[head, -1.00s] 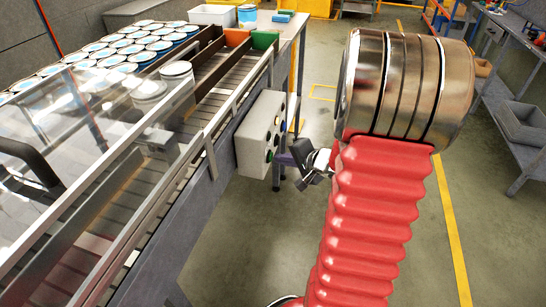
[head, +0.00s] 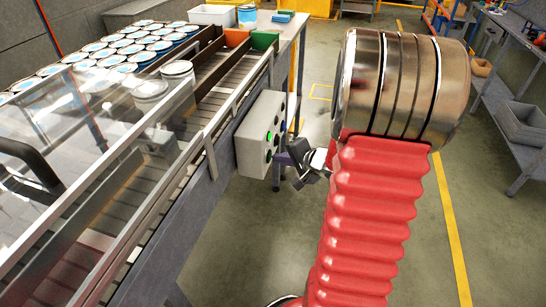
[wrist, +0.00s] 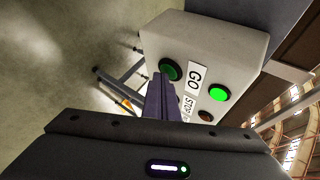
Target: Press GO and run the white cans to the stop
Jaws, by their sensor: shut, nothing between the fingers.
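The grey control box (head: 260,137) hangs on the near side of the roller line and also shows in the wrist view (wrist: 222,52). There, the dark green GO button (wrist: 171,69) sits beside its GO label. A bright green lamp (wrist: 219,92) is lit, with a dull red lamp (wrist: 206,117) near it. My gripper (wrist: 162,82) is shut and empty, its purple fingertips at the GO button; I cannot tell whether they touch. In the head view my gripper (head: 283,159) is beside the box. White cans (head: 178,68) stand on the line, partly behind the clear cover.
Rollers (head: 225,88) run between rails toward a red block (head: 236,37) and a green block (head: 264,40) at the far end. Several blue-and-white cans (head: 115,60) fill the left side. A workbench (head: 520,85) stands right.

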